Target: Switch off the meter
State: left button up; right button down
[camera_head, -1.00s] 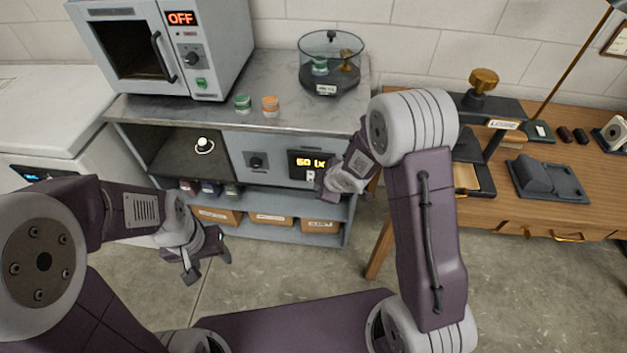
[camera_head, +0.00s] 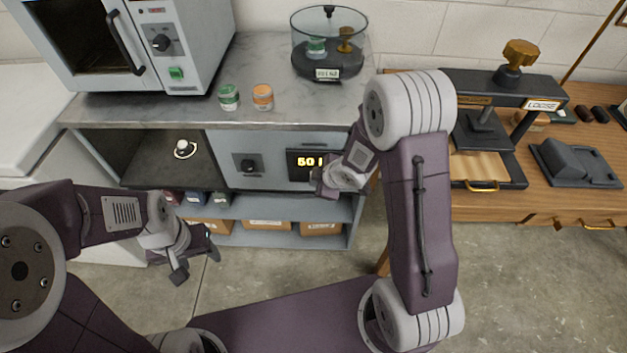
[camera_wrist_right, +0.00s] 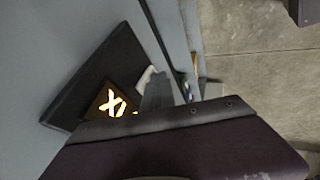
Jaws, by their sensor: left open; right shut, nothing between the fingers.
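The meter's black display (camera_head: 300,164) is set in the grey cabinet front and is lit, with "50" and the start of another character showing. My right arm hides its right part. A panel with a dark knob (camera_head: 249,165) is left of it. My right gripper (camera_head: 319,186) is shut and empty, just in front of the display's lower right. In the right wrist view, the lit display (camera_wrist_right: 110,103) shows "lx" turned around, close to the gripper's tip (camera_wrist_right: 160,92); contact cannot be told. My left gripper (camera_head: 196,262) is open and empty, low in front of the cabinet, away from the meter.
An oven (camera_head: 150,45), two small jars (camera_head: 229,97) (camera_head: 263,97) and a glass-walled round container (camera_head: 328,45) stand on the countertop (camera_head: 190,112). Boxes (camera_head: 266,226) sit on the lower shelf. A wooden bench (camera_head: 560,205) with a press stands at right. The floor between is clear.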

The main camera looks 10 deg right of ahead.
jog(key=shift+w, duration=0.1)
dwell(0.4)
jog(key=shift+r, duration=0.15)
jog(key=shift+r+p, duration=0.65)
jog(key=shift+p, duration=0.25)
